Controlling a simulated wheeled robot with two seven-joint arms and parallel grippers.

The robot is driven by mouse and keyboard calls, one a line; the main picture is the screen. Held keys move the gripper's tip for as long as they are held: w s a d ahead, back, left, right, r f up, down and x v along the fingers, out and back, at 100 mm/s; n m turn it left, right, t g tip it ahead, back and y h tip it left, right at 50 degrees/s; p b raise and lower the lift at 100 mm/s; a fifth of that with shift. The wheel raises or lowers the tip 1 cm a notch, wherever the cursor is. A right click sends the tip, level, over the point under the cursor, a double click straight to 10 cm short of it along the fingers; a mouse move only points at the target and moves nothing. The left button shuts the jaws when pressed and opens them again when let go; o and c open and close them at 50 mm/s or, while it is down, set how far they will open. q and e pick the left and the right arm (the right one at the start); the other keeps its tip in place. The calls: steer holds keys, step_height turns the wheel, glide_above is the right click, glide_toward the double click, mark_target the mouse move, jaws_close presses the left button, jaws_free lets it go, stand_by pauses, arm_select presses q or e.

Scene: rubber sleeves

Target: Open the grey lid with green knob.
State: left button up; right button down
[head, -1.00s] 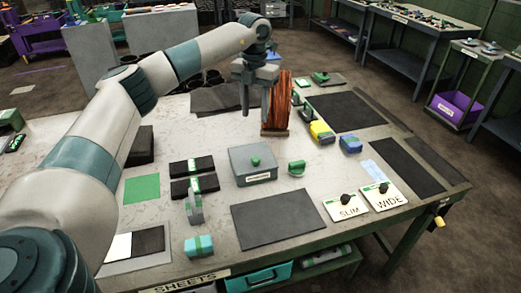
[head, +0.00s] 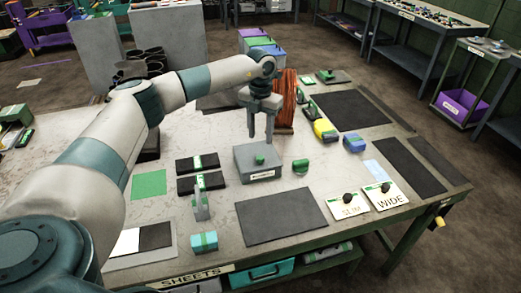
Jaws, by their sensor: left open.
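The grey box (head: 262,176) with a label on its front stands near the middle of the table. Its grey lid (head: 243,158) lies on top, closed, with a small green knob (head: 260,159) at its centre. My left gripper (head: 261,139) points down above the back of the lid. Its two fingers are spread and nothing is between them. The fingertips look a little above and behind the knob; the exact gap cannot be told. My right gripper is not in view.
A green round piece (head: 300,166) stands just right of the box. An orange-brown stack (head: 286,100) rises behind the gripper. Black blocks (head: 199,182) lie to the left. A dark mat (head: 268,216) in front is bare. SLIM (head: 346,207) and WIDE (head: 386,197) signs stand right.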

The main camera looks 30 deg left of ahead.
mark_target(261, 157)
arm_select(q)
step_height(261, 157, down, 9)
steer(key=shift+r+p, duration=0.1)
steer(key=shift+p, duration=1.05)
jaws_close()
